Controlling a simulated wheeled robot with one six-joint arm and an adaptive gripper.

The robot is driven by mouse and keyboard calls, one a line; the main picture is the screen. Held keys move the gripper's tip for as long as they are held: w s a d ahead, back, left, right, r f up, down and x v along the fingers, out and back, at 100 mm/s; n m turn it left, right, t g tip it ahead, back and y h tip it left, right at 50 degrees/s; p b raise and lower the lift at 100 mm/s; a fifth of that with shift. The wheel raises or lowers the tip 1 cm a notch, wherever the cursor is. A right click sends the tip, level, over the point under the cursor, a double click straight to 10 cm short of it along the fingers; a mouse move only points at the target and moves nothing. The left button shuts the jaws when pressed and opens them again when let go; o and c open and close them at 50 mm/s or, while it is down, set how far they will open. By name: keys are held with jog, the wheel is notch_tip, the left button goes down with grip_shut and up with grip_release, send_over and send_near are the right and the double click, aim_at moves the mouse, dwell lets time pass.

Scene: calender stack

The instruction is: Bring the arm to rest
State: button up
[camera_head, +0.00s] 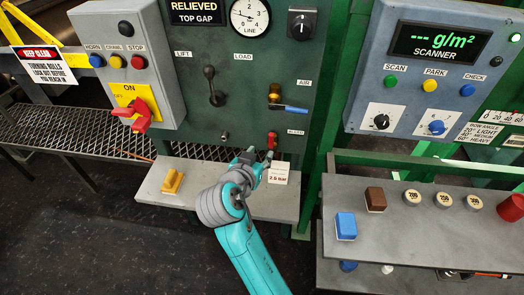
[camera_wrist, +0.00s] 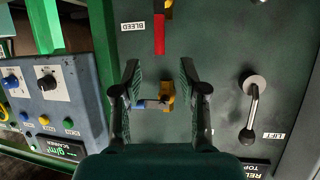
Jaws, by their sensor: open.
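My teal arm reaches up from the bottom of the head view to the green panel (camera_head: 240,100). My gripper (camera_head: 260,154) is just below the red bleed handle (camera_head: 271,139); whether they touch cannot be told. In the wrist view, which is turned over, my gripper (camera_wrist: 159,68) is open, its two dark fingers apart. A brass valve with a blue handle (camera_wrist: 150,104) shows between the fingers, behind them. The red bleed handle (camera_wrist: 159,35) shows beyond the fingertips. I see nothing held.
A grey shelf (camera_head: 150,190) below the panel carries a yellow block (camera_head: 173,181) and a white card (camera_head: 279,173). The lift lever (camera_head: 210,85) juts from the panel. At right stand the scanner box (camera_head: 420,70) and a bench (camera_head: 400,235) with blocks and weights.

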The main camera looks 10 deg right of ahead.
dwell(0.5)
jog(key=s+d+f+n+t+y, duration=0.1)
jog(key=s+d+f+n+y, duration=0.25)
jog(key=s+f, duration=0.6)
jog(key=s+d+f+n+y, duration=0.2)
jog(key=s+d+f+n, duration=0.15)
jog(key=s+f, duration=0.6)
jog(key=s+d+r, duration=0.1)
jog(key=s+r, duration=0.2)
jog(key=s, duration=0.6)
jog(key=s+d+r+t, duration=0.1)
jog(key=s+r, duration=0.2)
jog(key=s, duration=0.6)
jog(key=s+d+r+m+t, duration=0.1)
jog(key=s+r, duration=0.2)
jog(key=s, duration=0.5)
jog(key=shift+s+d+r+y, duration=0.3)
jog(key=shift+s+d+y, duration=0.1)
jog(key=shift+y, duration=0.05)
